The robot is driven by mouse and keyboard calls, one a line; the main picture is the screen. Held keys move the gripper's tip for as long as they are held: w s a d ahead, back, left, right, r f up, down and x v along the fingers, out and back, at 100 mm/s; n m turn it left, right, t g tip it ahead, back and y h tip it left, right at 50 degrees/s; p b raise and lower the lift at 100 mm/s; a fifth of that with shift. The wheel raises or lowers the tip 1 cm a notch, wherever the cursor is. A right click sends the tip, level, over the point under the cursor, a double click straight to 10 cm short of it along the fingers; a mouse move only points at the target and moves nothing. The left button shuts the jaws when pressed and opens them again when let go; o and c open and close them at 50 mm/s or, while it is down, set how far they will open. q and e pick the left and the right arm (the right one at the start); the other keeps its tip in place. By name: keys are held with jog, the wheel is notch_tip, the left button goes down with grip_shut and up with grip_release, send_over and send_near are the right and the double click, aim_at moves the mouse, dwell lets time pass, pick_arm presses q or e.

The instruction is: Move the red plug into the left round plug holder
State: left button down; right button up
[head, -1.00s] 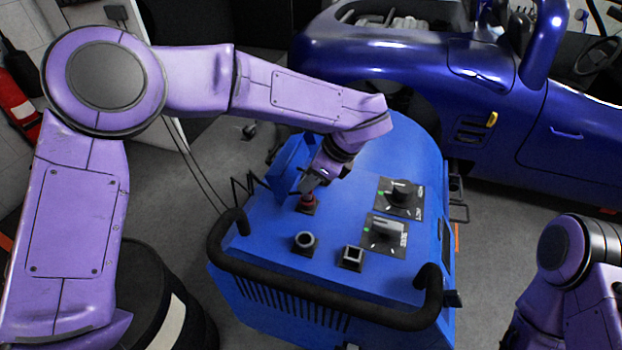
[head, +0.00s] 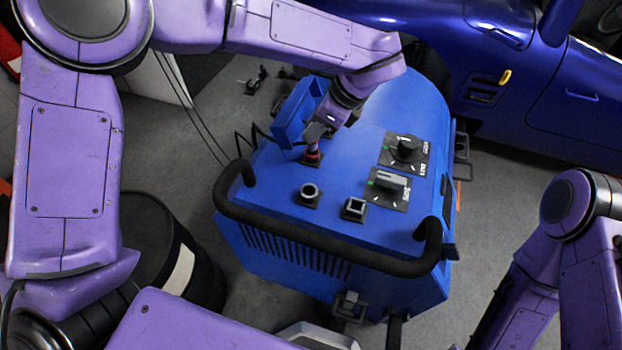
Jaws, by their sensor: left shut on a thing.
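The red plug (head: 314,153) is at the back left of the blue machine's top, at a dark square base. My left gripper (head: 315,140) comes down from above and is shut on the plug's upper part. The fingers hide part of the plug, and I cannot tell whether it is seated in the base or just above it. The round plug holder (head: 309,192), a dark ring on a square base, stands in front of the plug and looks empty. My right gripper is not in view; only its arm shows at the right.
A square holder (head: 354,207) stands to the right of the round one. Two black knobs (head: 405,148) (head: 392,182) sit on panels at the right. A thick black handle bar (head: 320,247) runs along the front edge. A blue car (head: 480,75) stands behind.

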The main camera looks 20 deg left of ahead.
pick_arm(q)
jog(key=s+d+b, duration=0.2)
jog(key=s+b, duration=0.2)
jog(key=s, duration=0.5)
jog(key=shift+s+d+b, duration=0.2)
jog(key=shift+s+b, duration=0.05)
jog(key=shift+b, duration=0.05)
dwell(0.5)
jog(key=shift+w+f+b, duration=0.1)
jog(key=shift+f+b, duration=0.35)
jog(key=shift+b, duration=0.15)
jog(key=shift+f, duration=0.2)
jog(key=shift+f+b, duration=1.3)
jog(key=shift+b, duration=0.35)
jog(key=c, duration=0.8)
grip_release()
jog(key=shift+c, duration=0.2)
